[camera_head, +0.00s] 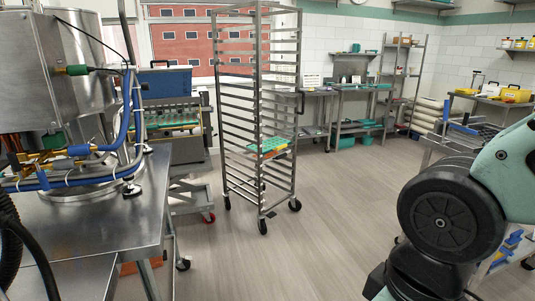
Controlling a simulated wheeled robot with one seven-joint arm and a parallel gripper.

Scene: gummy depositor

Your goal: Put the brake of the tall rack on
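The tall rack (259,104) stands upright on the floor in the middle of the head view. It is an open metal frame with many side rails and black castors. A green and yellow tray (268,147) sits on a middle level. A front castor (263,226) has a small dark piece beside it, perhaps a brake pedal (271,214); its position is too small to tell. Another castor (294,205) is at the right. My arm fills the lower right, well apart from the rack. My gripper is not in view.
A steel table (105,225) with tank, hoses and cables stands at the left. A depositor machine on a wheeled frame (183,190) stands close to the rack's left. Workbenches and shelving (398,80) line the back. A cart is behind my arm. The floor (320,230) right of the rack is clear.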

